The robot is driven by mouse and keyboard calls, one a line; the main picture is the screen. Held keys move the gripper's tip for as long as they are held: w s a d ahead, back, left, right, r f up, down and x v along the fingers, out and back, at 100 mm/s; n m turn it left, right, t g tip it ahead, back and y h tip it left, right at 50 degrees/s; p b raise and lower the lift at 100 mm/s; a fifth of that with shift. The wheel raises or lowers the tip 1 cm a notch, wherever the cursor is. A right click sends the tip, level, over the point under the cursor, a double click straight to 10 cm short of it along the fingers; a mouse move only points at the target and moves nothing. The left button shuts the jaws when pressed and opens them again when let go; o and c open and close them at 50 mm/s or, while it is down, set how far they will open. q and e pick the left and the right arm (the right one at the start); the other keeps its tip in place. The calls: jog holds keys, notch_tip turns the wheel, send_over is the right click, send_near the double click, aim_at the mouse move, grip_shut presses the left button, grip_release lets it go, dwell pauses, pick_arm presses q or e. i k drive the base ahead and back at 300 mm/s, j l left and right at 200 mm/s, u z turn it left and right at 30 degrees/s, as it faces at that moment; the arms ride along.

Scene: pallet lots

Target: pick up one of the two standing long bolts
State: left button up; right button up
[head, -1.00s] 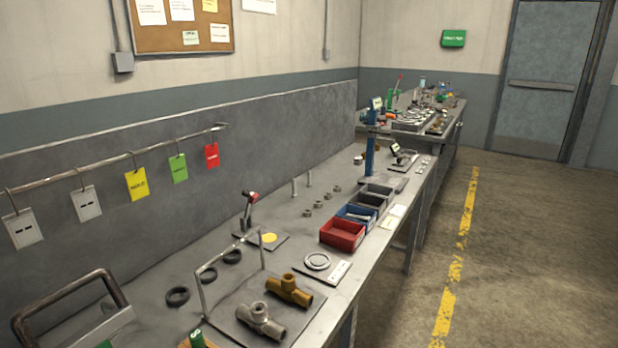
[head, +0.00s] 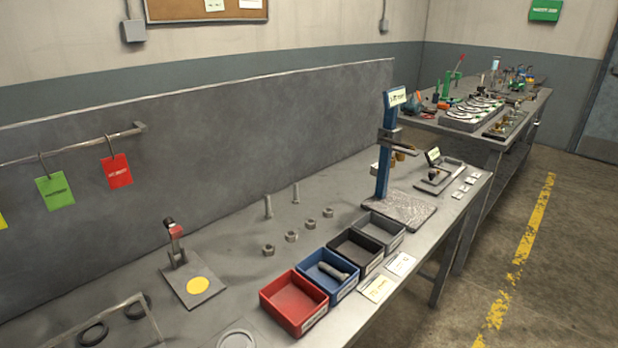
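Two long bolts stand upright on the grey workbench (head: 235,240), towards its back edge. The nearer standing bolt (head: 268,207) is on the left and the farther standing bolt (head: 296,193) is to its right. Several nuts (head: 291,236) lie in a row in front of them. Another bolt (head: 334,271) lies in the blue bin (head: 318,281). Neither of my grippers is in view.
A red bin (head: 293,302), the blue bin, and two dark bins (head: 356,250) line the front edge. A blue-post stand (head: 385,150) rises right of the bolts. A toggle clamp (head: 177,250) stands to their left.

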aim_at(295, 200)
jog(key=i+l+u, duration=0.1)
jog(key=l, duration=0.25)
jog(key=i+l, duration=0.3)
jog(key=i+l+u, duration=0.15)
jog(key=l, duration=0.2)
jog(key=i+l, duration=0.25)
jog(key=l, duration=0.15)
jog(key=i+l+u, duration=0.15)
jog(key=l, duration=0.2)
jog(key=i+l, duration=0.2)
jog(key=l, duration=0.2)
jog(key=i+l+u, duration=0.15)
jog(key=l, duration=0.2)
